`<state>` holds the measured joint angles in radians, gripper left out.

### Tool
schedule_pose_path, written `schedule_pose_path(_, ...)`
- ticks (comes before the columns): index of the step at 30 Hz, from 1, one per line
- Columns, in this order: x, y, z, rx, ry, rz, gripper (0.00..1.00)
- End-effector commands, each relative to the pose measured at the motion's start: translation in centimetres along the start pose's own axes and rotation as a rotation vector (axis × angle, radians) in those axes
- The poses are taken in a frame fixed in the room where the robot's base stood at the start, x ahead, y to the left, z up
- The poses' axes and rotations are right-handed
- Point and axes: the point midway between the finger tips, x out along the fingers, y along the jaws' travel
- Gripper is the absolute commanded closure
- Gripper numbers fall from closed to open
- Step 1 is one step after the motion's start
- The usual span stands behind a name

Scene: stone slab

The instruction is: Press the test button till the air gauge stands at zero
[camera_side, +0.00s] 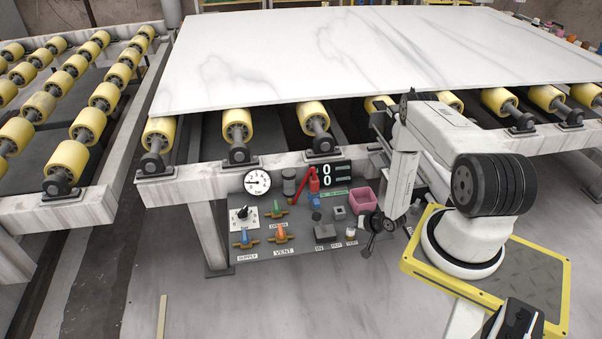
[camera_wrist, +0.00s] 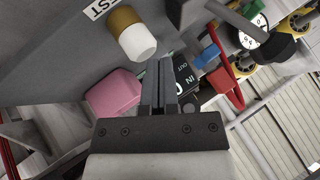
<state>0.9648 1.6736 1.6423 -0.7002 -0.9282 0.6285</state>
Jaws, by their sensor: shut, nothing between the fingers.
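The test button (camera_side: 351,233) sits at the lower right of the grey control panel (camera_side: 300,243), above a TEST label. In the wrist view the button (camera_wrist: 138,42) is a white cap on a brass collar. My gripper (camera_side: 368,248) is just right of the button in the side view. The air gauge (camera_side: 257,182) is a round white dial at the panel's upper left. Its needle seems to point left; the exact reading is too small to tell.
A red lever (camera_side: 314,180), a display showing zeros (camera_side: 333,175), and orange (camera_side: 281,233) and blue (camera_side: 244,238) valve handles crowd the panel. The stone slab (camera_side: 350,55) lies on yellow rollers above.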

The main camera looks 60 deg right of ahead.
Motion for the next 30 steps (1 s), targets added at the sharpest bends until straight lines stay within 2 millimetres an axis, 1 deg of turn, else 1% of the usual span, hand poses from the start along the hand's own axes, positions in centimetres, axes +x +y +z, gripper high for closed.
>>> schedule_pose_path(30, 0.58, 0.44, 0.52, 0.001, -0.002, 0.000, 1.00)
